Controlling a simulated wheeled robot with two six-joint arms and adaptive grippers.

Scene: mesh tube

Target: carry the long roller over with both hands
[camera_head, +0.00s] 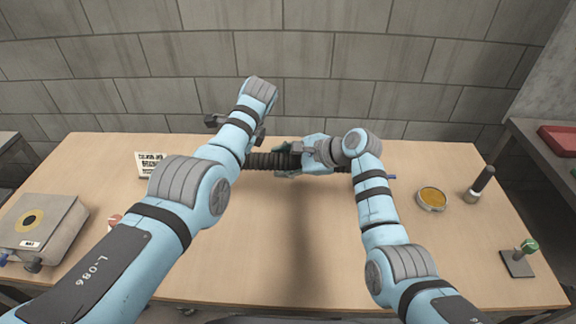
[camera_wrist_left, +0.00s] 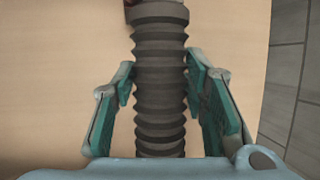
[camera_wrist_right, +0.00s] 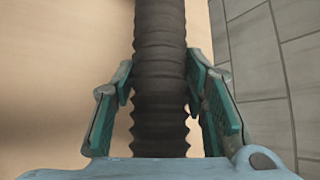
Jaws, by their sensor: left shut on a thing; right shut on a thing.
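The long roller is a dark grey ribbed tube (camera_head: 265,161), held level across the back of the table, with a shadow falling on the tabletop in front. Its ends are hidden behind my arms in the head view. My right gripper (camera_head: 291,158) is shut around it near the middle; the right wrist view shows the tube (camera_wrist_right: 160,50) between the teal fingers (camera_wrist_right: 160,85). My left gripper is mostly hidden by its arm in the head view; in the left wrist view its teal fingers (camera_wrist_left: 160,80) close on both sides of the tube (camera_wrist_left: 160,45).
The wooden table (camera_head: 300,260) is clear in the middle. A white sign (camera_head: 149,163) and a grey box (camera_head: 45,228) are at left. An amber dish (camera_head: 432,198), a black-handled tool (camera_head: 480,184) and a green-knobbed stand (camera_head: 520,258) are at right. A block wall rises behind.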

